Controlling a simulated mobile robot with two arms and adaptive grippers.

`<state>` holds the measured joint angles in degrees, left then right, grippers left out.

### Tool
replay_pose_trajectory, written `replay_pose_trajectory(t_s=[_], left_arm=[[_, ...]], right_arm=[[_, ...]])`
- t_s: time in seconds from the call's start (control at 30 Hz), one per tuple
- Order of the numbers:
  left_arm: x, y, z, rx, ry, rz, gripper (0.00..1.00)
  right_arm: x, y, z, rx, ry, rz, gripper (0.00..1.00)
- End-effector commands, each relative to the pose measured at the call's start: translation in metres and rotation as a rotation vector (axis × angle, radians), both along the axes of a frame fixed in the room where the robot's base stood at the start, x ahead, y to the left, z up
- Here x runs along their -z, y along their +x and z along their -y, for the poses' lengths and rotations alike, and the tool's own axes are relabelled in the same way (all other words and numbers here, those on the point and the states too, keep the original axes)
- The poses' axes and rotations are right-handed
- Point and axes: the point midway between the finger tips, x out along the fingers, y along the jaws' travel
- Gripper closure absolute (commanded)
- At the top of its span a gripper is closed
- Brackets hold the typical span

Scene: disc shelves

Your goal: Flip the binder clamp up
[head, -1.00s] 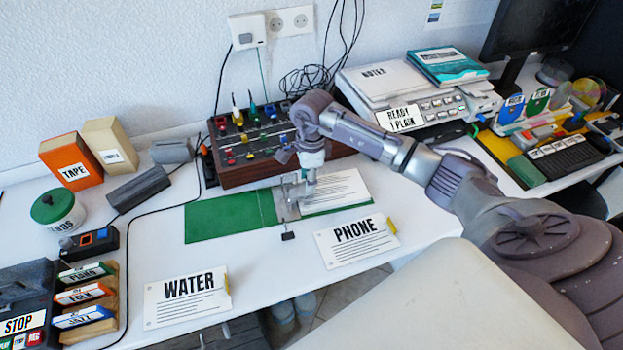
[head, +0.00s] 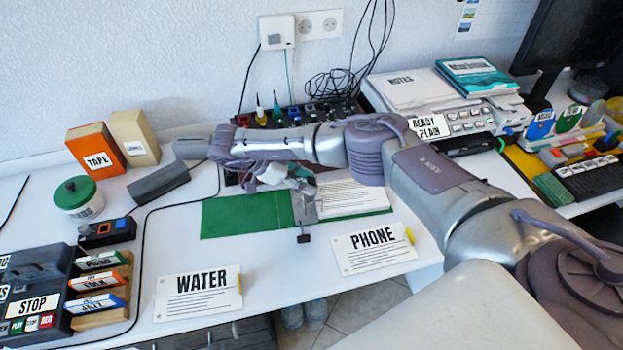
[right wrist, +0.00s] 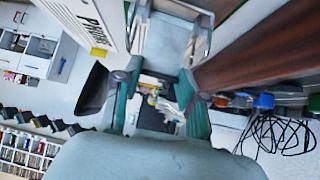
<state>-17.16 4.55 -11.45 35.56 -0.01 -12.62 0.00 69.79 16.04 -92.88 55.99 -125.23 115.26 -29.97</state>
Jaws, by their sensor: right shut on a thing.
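An open green binder (head: 245,215) lies on the white desk, with a white sheet (head: 347,199) on its right half. Its metal clamp (head: 304,209) runs along the middle, and a small dark-ended piece sticks out at the front edge. My right gripper (head: 298,187) is at the back part of the clamp, tilted, with the wrist to its left and my forearm over it. In the right wrist view the metal clamp part (right wrist: 168,45) shows between the two fingers, and the gripper is shut on it. The exact contact is partly hidden. My left gripper is not in view.
A brown control box (head: 330,120) with coloured knobs stands close behind the binder, partly hidden by my arm. A grey block (head: 158,182) lies left.

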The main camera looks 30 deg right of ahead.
Motion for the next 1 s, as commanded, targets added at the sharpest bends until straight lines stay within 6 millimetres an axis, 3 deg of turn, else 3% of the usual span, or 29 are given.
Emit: replay_pose_trajectory(t_s=[0.4, 0.9, 0.93, 1.0], left_arm=[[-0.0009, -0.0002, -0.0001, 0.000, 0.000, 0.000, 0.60], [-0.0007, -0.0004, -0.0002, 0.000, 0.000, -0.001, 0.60], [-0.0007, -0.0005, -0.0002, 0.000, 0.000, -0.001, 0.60], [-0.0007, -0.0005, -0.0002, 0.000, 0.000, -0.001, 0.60]], right_arm=[[0.0034, 0.0035, -0.0111, -0.001, -0.146, -0.053, 0.94], [0.0053, 0.0028, -0.0125, -0.003, -0.158, -0.062, 0.94], [0.0053, 0.0028, -0.0125, -0.003, -0.157, -0.062, 0.56], [0.0053, 0.0028, -0.0125, -0.003, -0.157, -0.062, 0.44]])
